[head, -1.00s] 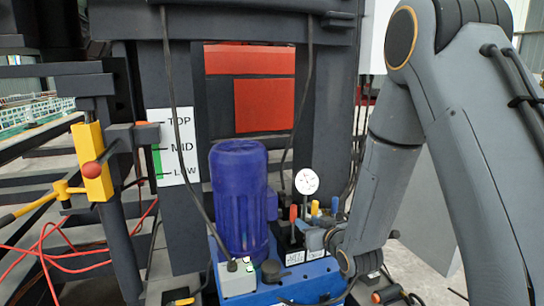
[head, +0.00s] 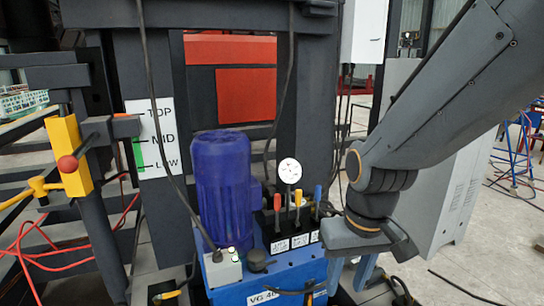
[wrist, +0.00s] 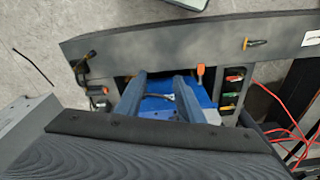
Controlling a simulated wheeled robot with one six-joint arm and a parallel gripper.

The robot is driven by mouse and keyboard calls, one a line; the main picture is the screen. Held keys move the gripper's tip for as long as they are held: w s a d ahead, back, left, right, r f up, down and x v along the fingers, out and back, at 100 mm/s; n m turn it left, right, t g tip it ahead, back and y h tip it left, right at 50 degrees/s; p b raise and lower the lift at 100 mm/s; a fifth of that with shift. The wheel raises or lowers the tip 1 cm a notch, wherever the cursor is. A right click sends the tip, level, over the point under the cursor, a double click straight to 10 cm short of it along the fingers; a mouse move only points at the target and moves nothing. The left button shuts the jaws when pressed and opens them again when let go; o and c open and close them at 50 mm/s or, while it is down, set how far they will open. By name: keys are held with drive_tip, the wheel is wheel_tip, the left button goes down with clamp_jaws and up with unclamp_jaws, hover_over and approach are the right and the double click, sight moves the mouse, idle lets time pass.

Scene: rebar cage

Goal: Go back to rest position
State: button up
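My gripper (head: 349,275) points down at the right of the blue hydraulic unit (head: 290,278) in the head view. Its two fingers are apart with nothing between them in the wrist view (wrist: 158,96), where they reach over the blue unit. Three levers stand on a black valve block with white labels: an orange-red one (head: 277,202), a yellow one (head: 297,196) and a blue one (head: 318,193). My gripper is to the right of the levers and does not appear to touch them. My arm rises to the upper right.
A blue motor (head: 222,188) and a round white gauge (head: 289,171) stand on the unit. Behind are a dark frame and a TOP/MID/LOW scale (head: 153,138). A grey cabinet (head: 455,190) stands at right beside open floor.

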drive_tip(key=s+d+r+m+g+p, duration=0.1)
drive_tip(key=s+d+r+p, duration=0.4)
drive_tip(key=p, duration=0.8)
drive_tip(key=shift+s+r, duration=0.25)
drive_tip(key=shift+r, duration=1.15)
